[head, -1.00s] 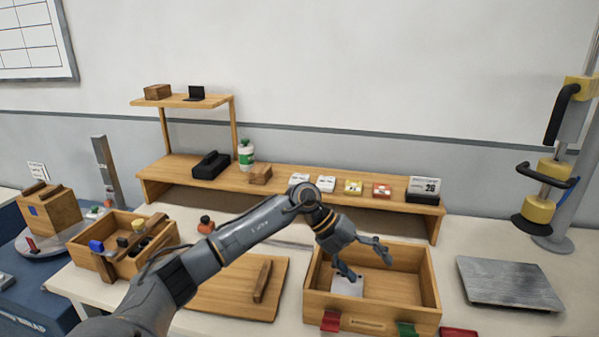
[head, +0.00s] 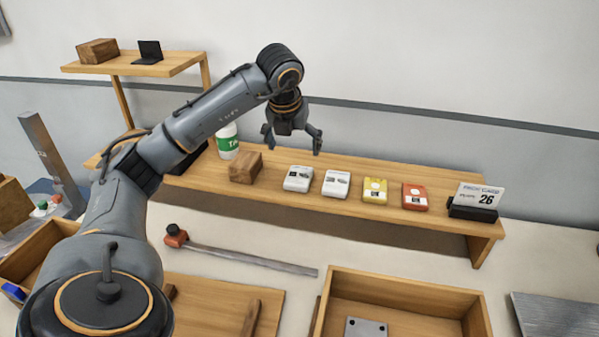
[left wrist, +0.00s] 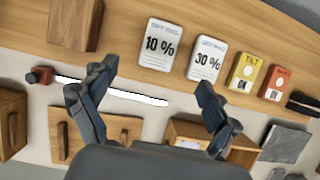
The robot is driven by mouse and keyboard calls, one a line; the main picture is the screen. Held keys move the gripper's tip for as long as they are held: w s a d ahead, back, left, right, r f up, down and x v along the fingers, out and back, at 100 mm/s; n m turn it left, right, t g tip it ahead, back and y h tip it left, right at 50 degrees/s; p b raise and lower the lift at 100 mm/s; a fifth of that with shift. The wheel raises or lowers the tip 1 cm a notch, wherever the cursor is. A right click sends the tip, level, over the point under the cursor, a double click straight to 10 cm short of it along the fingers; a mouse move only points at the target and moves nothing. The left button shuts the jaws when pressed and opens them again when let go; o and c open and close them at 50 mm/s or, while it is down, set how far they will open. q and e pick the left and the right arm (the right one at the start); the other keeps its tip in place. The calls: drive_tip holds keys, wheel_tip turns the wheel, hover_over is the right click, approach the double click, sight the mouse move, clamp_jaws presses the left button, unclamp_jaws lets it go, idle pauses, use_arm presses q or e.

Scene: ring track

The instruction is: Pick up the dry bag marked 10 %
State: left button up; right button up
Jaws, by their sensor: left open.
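The dry bag marked 10 % is a small white packet (head: 298,179) lying on the wooden shelf. Its "10 %" print reads clearly in the left wrist view (left wrist: 159,45). A similar white packet marked 30 % (left wrist: 206,60) lies just to its right, also seen in the head view (head: 336,184). My left gripper (head: 292,146) is open and empty above the shelf, pointing down, apart from the packets. In the left wrist view its spread fingers (left wrist: 156,76) frame the area just in front of the 10 % packet. My right gripper is not seen.
A wooden block (head: 246,167) and a white-green bottle (head: 228,141) are left of the packets. Yellow (head: 375,191) and red (head: 415,197) packets and a card holder (head: 473,212) are right. An open wooden box (head: 400,288) holding a pale plate (head: 366,329) stands in front.

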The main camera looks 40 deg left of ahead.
use_arm(q)
hover_over(299, 175)
drive_tip(key=s+d, duration=0.1)
drive_tip(key=s, duration=0.1)
drive_tip(key=f, duration=0.5)
drive_tip(key=shift+s+d+f+p, duration=0.1)
drive_tip(key=shift+s+f+p, duration=0.1)
drive_tip(key=shift+p, duration=0.2)
drive_tip(key=shift+w+f, duration=0.25)
drive_tip(key=shift+f, duration=0.25)
drive_tip(key=p+x, duration=0.2)
drive_tip(key=x, duration=0.2)
drive_tip(key=shift+f, duration=0.35)
drive_tip(key=shift+f, duration=0.1)
drive_tip(key=shift+f, duration=0.1)
drive_tip(key=shift+c, duration=0.4)
